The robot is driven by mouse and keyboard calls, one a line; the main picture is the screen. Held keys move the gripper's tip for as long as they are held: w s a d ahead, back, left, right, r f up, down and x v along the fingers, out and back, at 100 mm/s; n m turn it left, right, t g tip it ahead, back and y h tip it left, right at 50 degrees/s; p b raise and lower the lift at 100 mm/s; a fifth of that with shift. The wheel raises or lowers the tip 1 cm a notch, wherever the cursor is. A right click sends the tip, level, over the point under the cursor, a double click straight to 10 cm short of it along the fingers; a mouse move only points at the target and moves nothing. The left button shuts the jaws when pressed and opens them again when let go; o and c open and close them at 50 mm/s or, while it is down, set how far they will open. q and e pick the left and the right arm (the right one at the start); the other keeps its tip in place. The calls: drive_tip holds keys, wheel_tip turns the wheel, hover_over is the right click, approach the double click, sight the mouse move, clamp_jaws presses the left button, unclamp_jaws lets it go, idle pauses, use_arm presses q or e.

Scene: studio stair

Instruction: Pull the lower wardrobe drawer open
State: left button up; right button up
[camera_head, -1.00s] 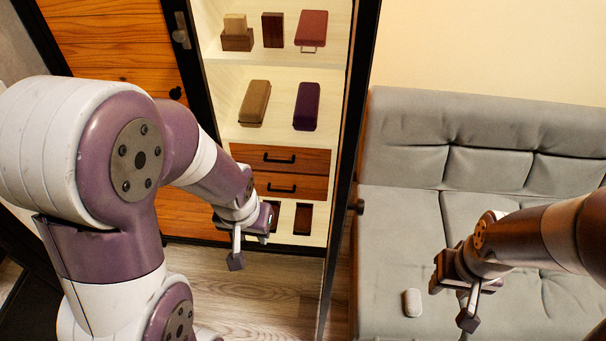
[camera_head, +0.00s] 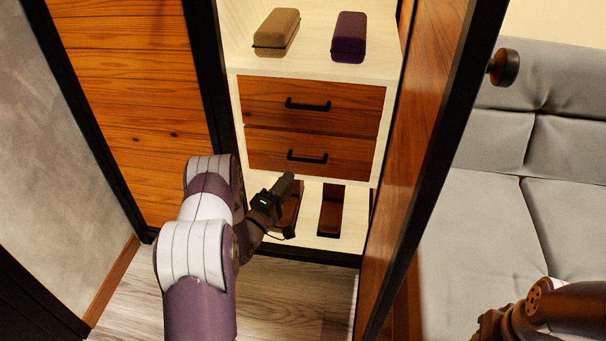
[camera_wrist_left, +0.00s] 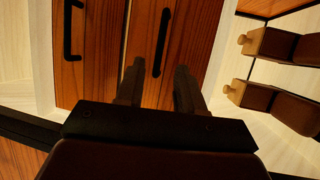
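The lower wardrobe drawer (camera_head: 265,156) is a shut wooden front with a black bar handle (camera_head: 307,157). In the left wrist view, turned sideways, its handle (camera_wrist_left: 161,42) appears between and beyond my left gripper's fingers. My left gripper (camera_head: 287,180) is just left of and below this handle in the head view. The wrist view shows its two fingers (camera_wrist_left: 158,88) apart with nothing held; contact with the handle is not visible. My right gripper (camera_head: 492,325) is at the lower right, cut off by the frame edge, its fingers unclear.
The upper drawer (camera_head: 270,98) is shut above. Brown items (camera_head: 331,210) stand on the bottom shelf close under my left gripper. The open wardrobe door (camera_head: 420,140) stands at the right, before a grey sofa (camera_head: 480,230). Bare floor (camera_head: 300,290) lies in front.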

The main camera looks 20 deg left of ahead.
sight(305, 161)
wheel_tip(305, 161, down, 4)
drive_tip(key=b, duration=0.2)
drive_tip(key=shift+r+b, duration=0.25)
drive_tip(key=shift+b, duration=0.05)
use_arm(q)
drive_tip(key=x, duration=0.8)
drive_tip(key=shift+w, duration=0.2)
drive_tip(key=shift+d, duration=0.1)
clamp_jaws()
